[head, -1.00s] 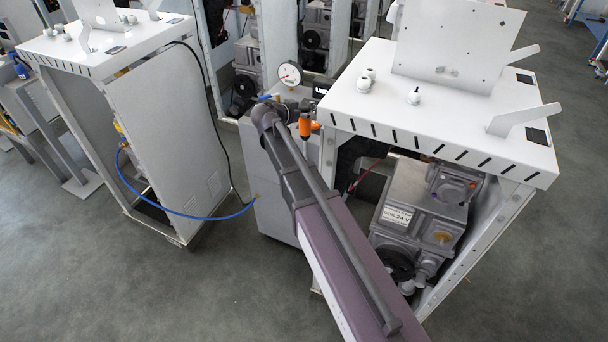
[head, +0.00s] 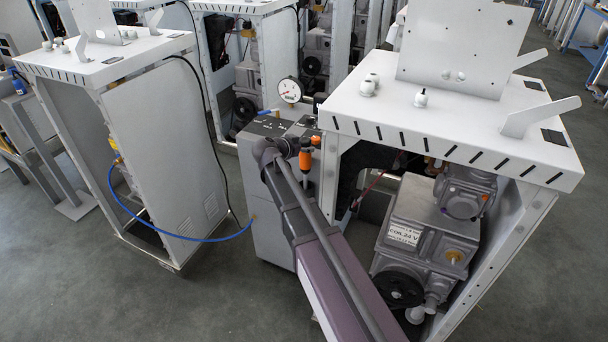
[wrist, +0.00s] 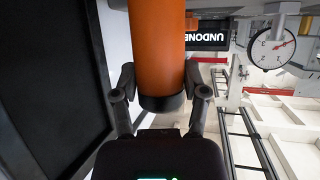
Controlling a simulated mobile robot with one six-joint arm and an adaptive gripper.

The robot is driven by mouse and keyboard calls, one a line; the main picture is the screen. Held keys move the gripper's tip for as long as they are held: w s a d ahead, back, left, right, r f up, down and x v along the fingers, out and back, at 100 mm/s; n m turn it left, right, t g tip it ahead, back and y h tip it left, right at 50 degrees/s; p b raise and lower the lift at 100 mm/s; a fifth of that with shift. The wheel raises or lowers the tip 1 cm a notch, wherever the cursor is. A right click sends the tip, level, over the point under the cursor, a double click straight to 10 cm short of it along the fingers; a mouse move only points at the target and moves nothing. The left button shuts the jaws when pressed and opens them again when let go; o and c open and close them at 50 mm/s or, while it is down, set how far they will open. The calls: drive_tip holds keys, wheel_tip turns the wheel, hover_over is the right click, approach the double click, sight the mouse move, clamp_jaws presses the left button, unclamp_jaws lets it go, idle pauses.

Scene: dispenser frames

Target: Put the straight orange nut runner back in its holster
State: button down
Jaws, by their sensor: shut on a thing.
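The straight orange nut runner (head: 305,156) is upright in the head view, at the end of my arm above the grey pump cart. In the wrist view the nut runner (wrist: 158,45) is a thick orange cylinder with a black end cap. My gripper (wrist: 163,84) is shut on it near that cap, one finger on each side. My gripper in the head view (head: 292,148) is small and partly hidden by my own wrist. I cannot make out a holster clearly in either view.
The grey cart (head: 265,190) carries a round gauge (head: 289,90). A white dispenser frame (head: 450,125) with a grey pump (head: 425,225) stands close on the right. Another white frame (head: 150,150) stands left, with a blue hose (head: 180,235) between. Open floor lies front left.

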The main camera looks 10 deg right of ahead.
sight(302, 168)
drive_tip(key=shift+f+b, duration=2.2)
drive_tip(key=shift+f, duration=0.3)
drive_tip(key=shift+f+b, duration=1.9)
drive_tip(key=shift+c, duration=0.6)
unclamp_jaws()
drive_tip(key=p+v, duration=0.5)
drive_tip(key=v, duration=0.7)
